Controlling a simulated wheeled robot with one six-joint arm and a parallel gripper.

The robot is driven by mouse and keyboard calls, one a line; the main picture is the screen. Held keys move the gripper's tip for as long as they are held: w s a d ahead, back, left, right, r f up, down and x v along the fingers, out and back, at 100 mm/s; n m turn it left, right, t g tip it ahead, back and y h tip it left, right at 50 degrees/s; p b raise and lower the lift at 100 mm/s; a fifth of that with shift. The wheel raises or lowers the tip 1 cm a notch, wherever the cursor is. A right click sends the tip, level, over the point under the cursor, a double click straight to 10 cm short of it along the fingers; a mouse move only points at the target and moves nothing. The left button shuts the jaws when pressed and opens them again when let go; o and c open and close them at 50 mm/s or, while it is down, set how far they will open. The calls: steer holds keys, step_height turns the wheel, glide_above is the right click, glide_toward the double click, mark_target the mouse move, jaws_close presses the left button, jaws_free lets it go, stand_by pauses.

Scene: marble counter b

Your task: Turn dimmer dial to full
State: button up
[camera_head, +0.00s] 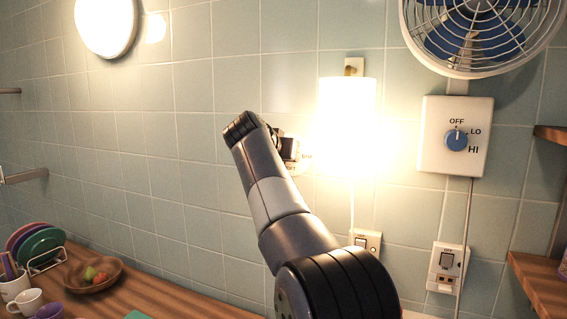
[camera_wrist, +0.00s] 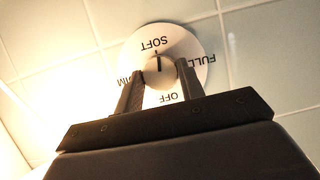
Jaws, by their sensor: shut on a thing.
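The dimmer dial shows in the wrist view as a round white plate (camera_wrist: 196,43) marked OFF, DIM, SOFT and FULL, with the lettering upside down. Its pale knob (camera_wrist: 157,76) has a dark pointer line directed at SOFT. My gripper (camera_wrist: 160,70) is shut on the knob, one finger on each side; the left finger covers part of DIM. In the head view my gripper (camera_head: 290,148) is at the wall, left of the glowing lamp, and my arm mostly hides the dial.
A bright wall lamp (camera_head: 347,120) glows right of my gripper. A fan (camera_head: 480,30) hangs over its OFF/LO/HI control box (camera_head: 456,160) at right. Wall switches (camera_head: 366,242) sit below the lamp. A fruit bowl (camera_head: 94,276) and plates (camera_head: 38,245) stand on the wooden counter at left.

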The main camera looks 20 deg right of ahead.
steer(key=shift+s+d+f+m+t+y+b, duration=0.15)
steer(key=shift+m+t+y+b, duration=0.25)
steer(key=shift+m+t+b, duration=1.15)
steer(key=shift+w+f+m+t+y+b, duration=0.1)
steer(key=shift+f+m+t+y+b, duration=0.25)
steer(key=shift+m+b, duration=2.25)
steer(key=shift+s+d+f+m+t+y+b, duration=0.1)
steer(key=shift+m+t+y+b, duration=0.35)
steer(key=shift+m+t+b, duration=1.5)
steer(key=shift+r+g+b, duration=0.1)
steer(key=shift+g+b, duration=0.55)
steer(key=shift+g, duration=0.1)
steer(key=o, duration=1)
steer(key=shift+r, duration=0.1)
steer(key=b+v, duration=0.2)
steer(key=v, duration=0.9)
